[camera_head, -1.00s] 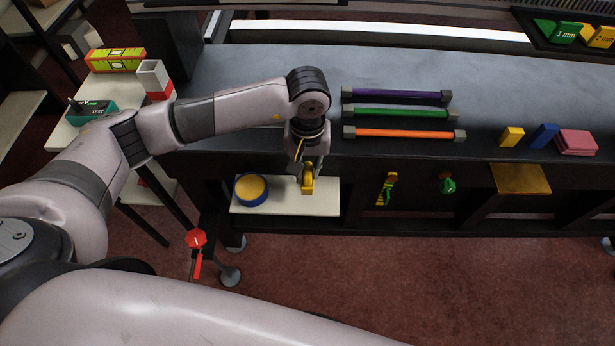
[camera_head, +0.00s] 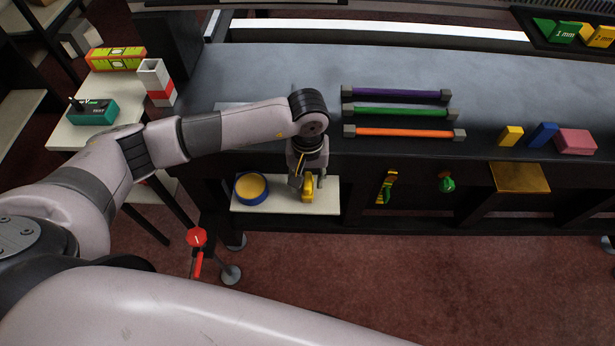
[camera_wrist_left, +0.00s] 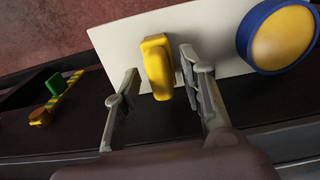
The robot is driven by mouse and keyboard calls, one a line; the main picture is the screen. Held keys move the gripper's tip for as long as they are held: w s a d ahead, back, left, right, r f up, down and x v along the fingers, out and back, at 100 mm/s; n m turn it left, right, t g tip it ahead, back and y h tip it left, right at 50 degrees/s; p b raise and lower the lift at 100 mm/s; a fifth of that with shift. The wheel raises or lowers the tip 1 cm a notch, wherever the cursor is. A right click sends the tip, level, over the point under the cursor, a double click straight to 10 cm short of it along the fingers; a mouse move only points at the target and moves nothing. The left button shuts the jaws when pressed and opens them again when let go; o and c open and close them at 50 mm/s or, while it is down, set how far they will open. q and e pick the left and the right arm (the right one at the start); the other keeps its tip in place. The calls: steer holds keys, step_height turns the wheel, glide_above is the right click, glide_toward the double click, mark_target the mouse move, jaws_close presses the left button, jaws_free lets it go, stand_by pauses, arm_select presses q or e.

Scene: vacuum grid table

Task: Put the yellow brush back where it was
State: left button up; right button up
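The yellow brush (camera_head: 308,190) stands on the small white shelf (camera_head: 325,207) below the table's front edge, right of the blue-rimmed round pot. My left gripper (camera_head: 303,184) hangs over the shelf right at the brush. In the left wrist view the brush (camera_wrist_left: 157,66) lies between the two spread fingers (camera_wrist_left: 160,70), with a visible gap on each side. The gripper is open, and its arm hides part of the shelf's back. My right gripper is not in view.
The blue-rimmed pot with a yellow top (camera_head: 251,188) stands close left of the brush. Purple, green and orange bars (camera_head: 405,133) lie on the table (camera_head: 260,65) above. A green-handled tool (camera_head: 446,183) hangs right of the shelf.

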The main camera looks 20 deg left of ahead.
mark_target(308, 180)
arm_select(q)
steer(key=shift+r, duration=0.1)
step_height(308, 180, up, 12)
steer(key=b, duration=0.1)
steer(key=shift+b, duration=0.4)
stand_by(0.5)
